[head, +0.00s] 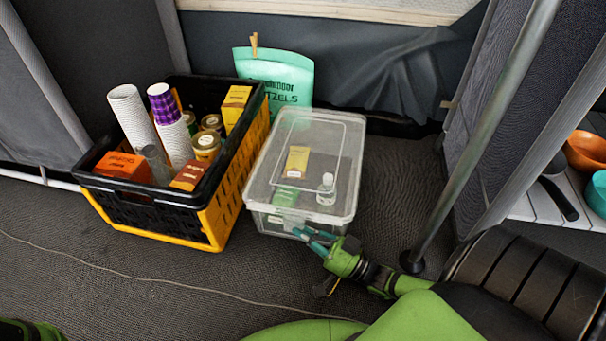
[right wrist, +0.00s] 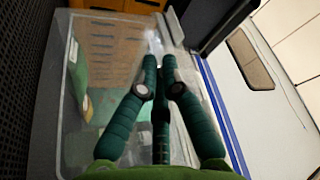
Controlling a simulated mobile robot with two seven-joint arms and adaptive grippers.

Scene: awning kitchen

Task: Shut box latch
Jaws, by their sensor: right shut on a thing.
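The clear plastic box (head: 347,203) stands on the dark floor, its see-through lid (head: 325,130) lying over the top. Several small items show inside, among them a yellow carton and a small clear bottle. My right gripper (head: 299,233) is at the box's near side, just below the lid rim. In the right wrist view my right gripper (right wrist: 158,62) has its fingertips close together at the clear wall (right wrist: 85,150). It looks shut on the box latch, but the fingers hide most of the latch. My left gripper is out of view.
A black and yellow crate (head: 219,222) with cups, jars and cartons stands close on the left. A mint pretzel bag (head: 287,72) stands behind the box. A metal pole (head: 480,125) rises on the right. A thin cable crosses the floor in front.

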